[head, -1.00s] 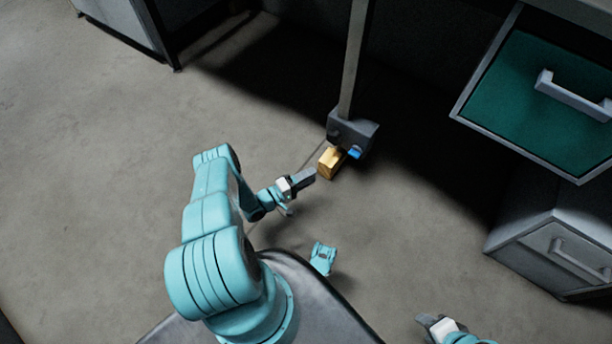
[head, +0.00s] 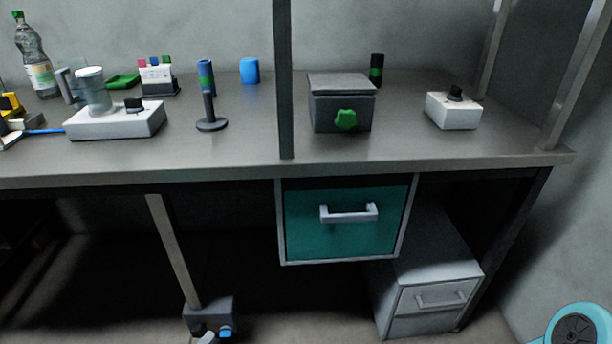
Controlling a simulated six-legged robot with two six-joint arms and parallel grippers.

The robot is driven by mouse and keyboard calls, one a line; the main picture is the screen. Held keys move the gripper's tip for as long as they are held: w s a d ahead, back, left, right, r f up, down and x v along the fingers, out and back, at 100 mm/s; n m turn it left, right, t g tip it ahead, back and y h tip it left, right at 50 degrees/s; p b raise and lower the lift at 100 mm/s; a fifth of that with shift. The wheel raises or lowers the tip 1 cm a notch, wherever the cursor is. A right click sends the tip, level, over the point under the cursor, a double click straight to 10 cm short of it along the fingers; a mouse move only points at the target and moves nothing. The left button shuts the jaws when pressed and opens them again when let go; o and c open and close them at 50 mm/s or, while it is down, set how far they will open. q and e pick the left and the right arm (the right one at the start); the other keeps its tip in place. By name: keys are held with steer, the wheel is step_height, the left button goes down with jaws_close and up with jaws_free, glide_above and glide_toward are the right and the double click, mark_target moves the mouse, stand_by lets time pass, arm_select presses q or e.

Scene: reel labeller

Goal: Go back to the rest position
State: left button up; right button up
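My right gripper is not in view. A teal, round joint of my own arm shows in the bottom right corner.
The grey workbench (head: 230,150) spans the view, with a bottle (head: 35,62), a white device (head: 115,122), a dark box with a green knob (head: 342,102) and a white switch box (head: 453,110). Below are a teal drawer (head: 345,235), a grey cabinet (head: 430,275) and the dark foot box (head: 210,312).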

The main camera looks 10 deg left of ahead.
arm_select(q)
steer(key=w+d+r+h+p, duration=0.1)
steer(key=w+d+r+p, duration=0.25)
steer(key=r, duration=0.35)
steer(key=w+d+r+m+g+p, duration=0.1)
steer(key=w+d+r+p, duration=0.2)
steer(key=r, duration=0.5)
steer(key=w+d+r+h+p, duration=0.1)
steer(key=d+r+p, duration=0.25)
steer(key=r, duration=0.35)
steer(key=d+r+m+g+y+p, duration=0.2)
steer(key=d+r+g+p, duration=0.2)
steer(key=d+r+p, duration=0.7)
steer(key=s+d+r+m+g+p, duration=0.2)
steer(key=s+r+g+p, duration=0.15)
steer(key=s, duration=0.35)
steer(key=s+f+m+g+y, duration=0.2)
steer(key=s+m+g, duration=0.4)
steer(key=s, duration=1.5)
steer(key=f+g, duration=0.1)
steer(key=g, duration=0.2)
steer(key=shift+y, duration=0.4)
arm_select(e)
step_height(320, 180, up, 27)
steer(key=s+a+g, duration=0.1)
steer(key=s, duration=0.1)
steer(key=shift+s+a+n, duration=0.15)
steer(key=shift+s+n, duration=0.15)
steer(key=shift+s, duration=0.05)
